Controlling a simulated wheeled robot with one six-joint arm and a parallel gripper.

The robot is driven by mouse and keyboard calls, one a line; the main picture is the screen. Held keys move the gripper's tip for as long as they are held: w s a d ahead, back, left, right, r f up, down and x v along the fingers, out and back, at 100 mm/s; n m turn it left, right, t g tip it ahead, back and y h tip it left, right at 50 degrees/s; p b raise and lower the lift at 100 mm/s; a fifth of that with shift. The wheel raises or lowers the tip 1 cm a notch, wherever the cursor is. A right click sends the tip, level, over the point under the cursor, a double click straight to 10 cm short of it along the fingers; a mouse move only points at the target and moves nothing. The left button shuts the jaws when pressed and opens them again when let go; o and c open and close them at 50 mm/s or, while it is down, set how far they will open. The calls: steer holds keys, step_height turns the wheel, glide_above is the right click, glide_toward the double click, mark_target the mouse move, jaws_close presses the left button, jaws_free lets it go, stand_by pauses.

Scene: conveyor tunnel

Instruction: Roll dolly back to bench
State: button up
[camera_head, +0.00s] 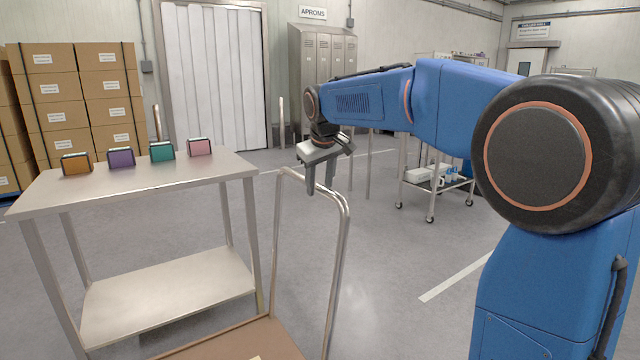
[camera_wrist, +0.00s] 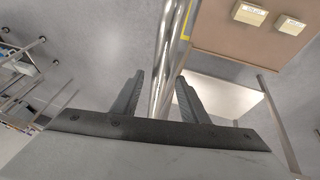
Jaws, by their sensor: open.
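The dolly has an upright tubular metal handle (camera_head: 339,250) and a brown deck (camera_head: 235,343) at the bottom of the head view. In the wrist view the deck (camera_wrist: 225,52) is at the upper right. My gripper (camera_head: 322,190) is open and points down at the top bar of the handle. In the wrist view the shiny handle bar (camera_wrist: 171,45) runs between the two fingers of my gripper (camera_wrist: 160,92), with gaps showing beside it. Contact cannot be told. The steel bench (camera_head: 125,185) stands left of the dolly, with a lower shelf.
Orange (camera_head: 76,164), purple (camera_head: 121,157), teal (camera_head: 162,151) and pink (camera_head: 200,147) boxes stand on the bench. Two pale boxes (camera_wrist: 250,14) lie on the deck. A wheeled cart (camera_head: 436,186) stands behind my arm. Stacked cartons (camera_head: 75,95) and lockers (camera_head: 322,55) line the back. Grey floor is open ahead.

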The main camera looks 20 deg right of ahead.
steer(key=shift+c, duration=0.6)
jaws_close()
stand_by(0.9)
